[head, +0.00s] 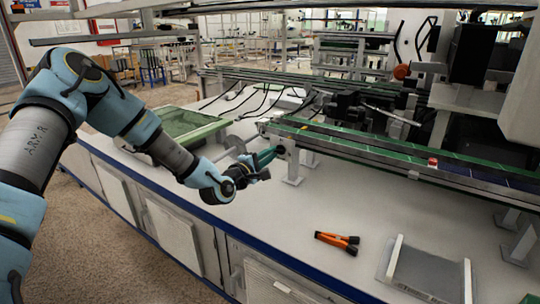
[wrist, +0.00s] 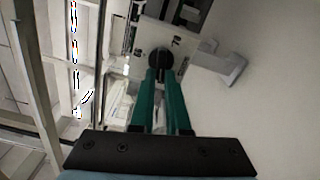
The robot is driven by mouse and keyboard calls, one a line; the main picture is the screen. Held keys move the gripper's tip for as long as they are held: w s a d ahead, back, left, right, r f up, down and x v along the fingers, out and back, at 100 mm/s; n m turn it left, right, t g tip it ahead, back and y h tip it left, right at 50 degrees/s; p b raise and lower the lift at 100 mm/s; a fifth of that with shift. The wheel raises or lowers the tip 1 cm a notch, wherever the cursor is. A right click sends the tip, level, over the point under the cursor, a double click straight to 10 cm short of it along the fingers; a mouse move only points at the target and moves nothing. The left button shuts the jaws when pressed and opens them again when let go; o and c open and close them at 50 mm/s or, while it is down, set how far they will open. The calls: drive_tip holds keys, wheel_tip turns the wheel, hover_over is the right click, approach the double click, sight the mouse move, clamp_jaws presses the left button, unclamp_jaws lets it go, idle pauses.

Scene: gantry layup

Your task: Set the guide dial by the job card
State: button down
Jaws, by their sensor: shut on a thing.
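In the wrist view my gripper (wrist: 160,78) has its two green fingers close together at a dark round dial (wrist: 159,58). In the head view my gripper (head: 268,156) is at the near left end of the long green-topped rail, shut at the dial, which the fingers hide there. The dial's pointer setting cannot be made out. I cannot make out a readable job card in either view.
The long rail (head: 345,146) runs rightward above the white bench (head: 270,215). A green-topped tray (head: 185,127) lies left of my gripper. An orange-handled tool (head: 337,241) and a grey tray (head: 425,268) lie on the front right of the bench, with clear surface between.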

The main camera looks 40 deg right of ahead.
drive_tip(key=shift+f+n, duration=0.15)
drive_tip(key=shift+n, duration=0.55)
drive_tip(key=shift+s, duration=0.1)
drive_tip(key=c, duration=0.9)
unclamp_jaws()
drive_tip(key=v, duration=1)
drive_tip(key=shift+a+b, duration=0.3)
drive_tip(key=shift+a, duration=0.1)
